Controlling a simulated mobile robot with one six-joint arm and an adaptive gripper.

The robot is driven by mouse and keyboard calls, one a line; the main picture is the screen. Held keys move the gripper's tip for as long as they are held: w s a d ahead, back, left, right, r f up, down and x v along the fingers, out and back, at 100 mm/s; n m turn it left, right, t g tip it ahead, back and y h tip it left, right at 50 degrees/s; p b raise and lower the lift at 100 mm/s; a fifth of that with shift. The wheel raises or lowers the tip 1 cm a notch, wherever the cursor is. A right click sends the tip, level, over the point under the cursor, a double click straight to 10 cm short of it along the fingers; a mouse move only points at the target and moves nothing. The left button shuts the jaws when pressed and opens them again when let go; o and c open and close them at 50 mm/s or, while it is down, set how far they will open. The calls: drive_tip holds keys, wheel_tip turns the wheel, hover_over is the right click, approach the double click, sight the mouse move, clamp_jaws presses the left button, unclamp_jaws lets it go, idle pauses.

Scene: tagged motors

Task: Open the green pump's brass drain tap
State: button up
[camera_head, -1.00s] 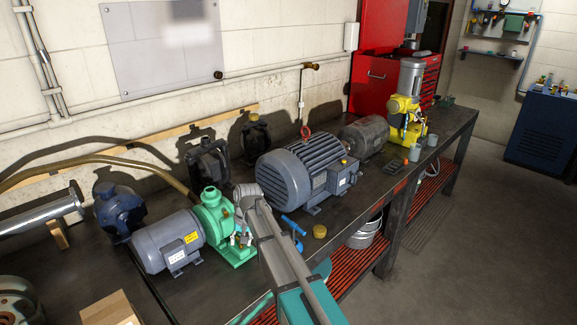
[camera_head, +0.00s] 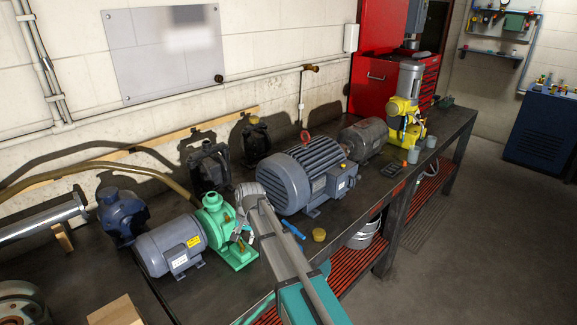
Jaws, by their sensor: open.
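The green pump (camera_head: 213,215) stands on the workbench, coupled to a grey motor (camera_head: 170,247) on its left. Its brass drain tap is too small and too hidden by my gripper to make out clearly. My gripper (camera_head: 242,234) is at the pump's right front side, with its fingers close to the casing above the green foot. It is open, and I see nothing held in it. I cannot tell whether a finger touches the tap. My arm comes in from the lower right and covers part of the bench right of the pump.
A large grey motor (camera_head: 301,178) stands right of my wrist. A blue-handled item (camera_head: 291,226) and a small brass-coloured cap (camera_head: 319,235) lie near the bench front. A dark blue pump (camera_head: 121,214) and a hose (camera_head: 75,173) are at left. A cardboard box (camera_head: 115,312) is at the front.

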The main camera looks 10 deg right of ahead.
drive_tip(key=shift+d+r+p, duration=0.95)
drive_tip(key=shift+r+p, duration=3.9)
drive_tip(key=shift+r, duration=0.3)
drive_tip(key=w+d+r+n+h+p, duration=0.1)
drive_tip(key=w+d+r+n+p, duration=0.3)
drive_tip(key=d+n, duration=0.3)
drive_tip(key=w+d+r+n+g+h+p, duration=0.1)
drive_tip(key=w+d+r+n+p, duration=0.3)
drive_tip(key=d+n, duration=0.3)
drive_tip(key=shift+w+d, duration=0.3)
drive_tip(key=shift+d, duration=0.3)
drive_tip(key=shift+c, duration=0.4)
drive_tip(key=s+f+m+b, duration=0.3)
drive_tip(key=s+f+b, duration=0.2)
drive_tip(key=s, duration=0.4)
drive_tip(key=s+f+m+b, duration=0.3)
drive_tip(key=s+f+b, duration=0.3)
drive_tip(key=s, duration=0.4)
drive_tip(key=s+a+f+m+b, duration=0.1)
drive_tip(key=s+f+m+b, duration=0.2)
drive_tip(key=s, duration=0.7)
wheel_tip(320, 180, down, 3)
drive_tip(key=shift+r+b, duration=0.2)
drive_tip(key=shift+b, duration=0.95)
